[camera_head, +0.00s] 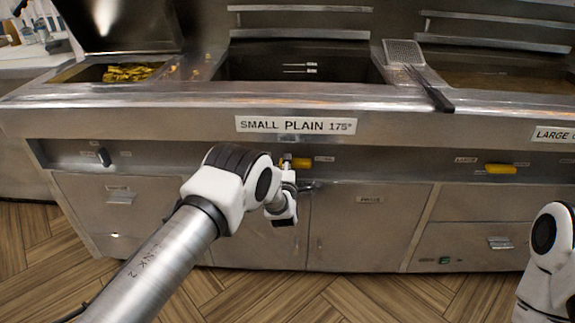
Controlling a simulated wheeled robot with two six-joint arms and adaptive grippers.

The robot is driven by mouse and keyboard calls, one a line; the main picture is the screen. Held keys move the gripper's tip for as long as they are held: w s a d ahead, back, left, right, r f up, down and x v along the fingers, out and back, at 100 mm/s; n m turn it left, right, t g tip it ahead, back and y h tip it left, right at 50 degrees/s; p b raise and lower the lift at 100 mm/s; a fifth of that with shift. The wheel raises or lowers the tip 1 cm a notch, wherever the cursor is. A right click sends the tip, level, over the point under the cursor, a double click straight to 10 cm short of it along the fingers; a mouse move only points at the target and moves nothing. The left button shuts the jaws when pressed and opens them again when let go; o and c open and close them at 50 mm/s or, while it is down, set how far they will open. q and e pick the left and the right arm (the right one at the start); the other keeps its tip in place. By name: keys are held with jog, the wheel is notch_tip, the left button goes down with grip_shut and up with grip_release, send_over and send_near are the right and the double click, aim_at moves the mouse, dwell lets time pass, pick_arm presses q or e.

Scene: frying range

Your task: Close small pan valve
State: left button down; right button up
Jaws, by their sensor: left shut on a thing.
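The small pan valve has a yellow handle (302,164). It sits on the recessed front panel below the "SMALL PLAIN 175°" label (296,125) and lies roughly level. My left gripper (288,162) is at the handle's left end and is shut on it; my own wrist partly hides the fingers. The small plain pan (300,68) is above, behind the front ledge. Part of my right arm shows at the lower right edge, but its gripper is out of view.
Another yellow handle (501,169) is on the panel at the right. A black knob (103,156) is at the left. Cabinet doors (370,225) lie below. The wooden floor in front is clear.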

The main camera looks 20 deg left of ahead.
pick_arm(q)
jog(key=c, duration=1)
grip_release()
jog(key=v, duration=1.2)
